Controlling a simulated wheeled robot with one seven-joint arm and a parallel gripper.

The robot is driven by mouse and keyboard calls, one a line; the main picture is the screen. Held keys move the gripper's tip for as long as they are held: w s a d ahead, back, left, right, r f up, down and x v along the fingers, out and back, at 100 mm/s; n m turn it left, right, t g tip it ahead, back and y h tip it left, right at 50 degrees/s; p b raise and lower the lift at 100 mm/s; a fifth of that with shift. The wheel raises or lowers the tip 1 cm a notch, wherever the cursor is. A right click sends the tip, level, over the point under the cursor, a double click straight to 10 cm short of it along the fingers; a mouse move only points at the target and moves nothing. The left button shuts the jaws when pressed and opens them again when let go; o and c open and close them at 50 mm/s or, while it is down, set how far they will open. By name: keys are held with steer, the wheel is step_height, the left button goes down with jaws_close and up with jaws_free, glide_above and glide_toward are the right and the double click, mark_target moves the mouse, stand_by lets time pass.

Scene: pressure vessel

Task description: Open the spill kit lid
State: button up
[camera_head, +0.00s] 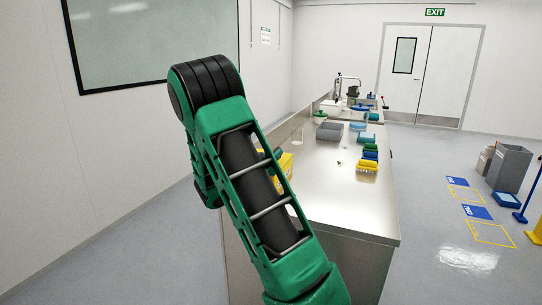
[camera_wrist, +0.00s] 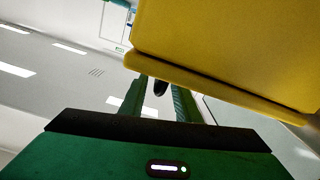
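The yellow spill kit (camera_head: 285,163) stands at the left edge of the steel bench, mostly hidden behind my arm in the head view. In the wrist view its yellow body (camera_wrist: 230,40) fills the upper right, with a protruding rim (camera_wrist: 220,88) running along its edge. Whether the lid is raised cannot be told. My gripper (camera_wrist: 160,97) is close to this rim, its two green fingers apart with a gap between them. The fingertips pass behind the rim, so contact cannot be told.
The steel bench (camera_head: 340,210) carries yellow, blue and green bins (camera_head: 368,160), a grey bin (camera_head: 329,131) and a sink area at the far end. Grey bins (camera_head: 508,167) and floor markings lie to the right. Open floor separates them from the bench.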

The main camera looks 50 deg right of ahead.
steer(key=shift+x, duration=0.95)
jaws_close()
steer(key=shift+a, duration=0.1)
